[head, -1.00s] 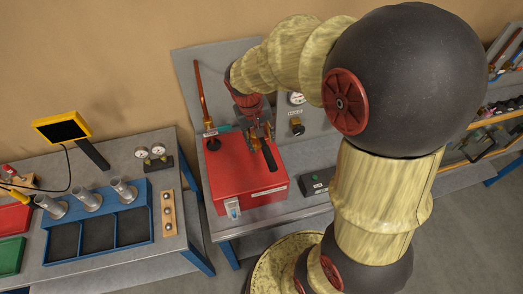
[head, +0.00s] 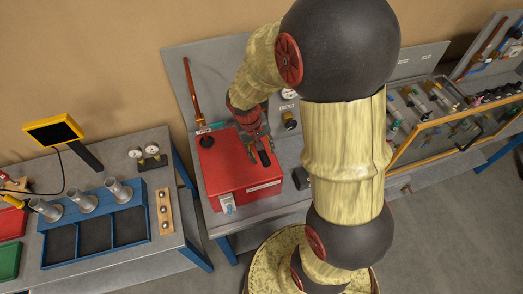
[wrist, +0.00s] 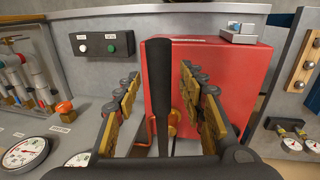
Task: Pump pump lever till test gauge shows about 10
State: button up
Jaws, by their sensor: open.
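The red pump box (head: 235,178) stands on the grey bench, and its black-handled pump lever (head: 263,158) sticks out on top. My gripper (head: 256,138) is at the lever, with its jaws open. In the wrist view the black lever handle (wrist: 161,95) rises between the two open fingers, with a visible gap on each side. The red box (wrist: 228,80) is behind it. A gauge on the back panel (head: 289,94) is partly hidden by my arm. Two dials show at the lower left of the wrist view, one (wrist: 25,152) whole and one cut off; I cannot read their values or tell which is the test gauge.
A switch box with a green button (wrist: 101,44) is beside the pump. A copper pipe (head: 192,92) runs up the panel at left. The left table holds a blue tray (head: 152,222) and a pair of small gauges (head: 147,153). A yellow-framed case (head: 440,135) stands at right.

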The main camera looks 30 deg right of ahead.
jog(key=shift+c, duration=0.7)
grip_shut()
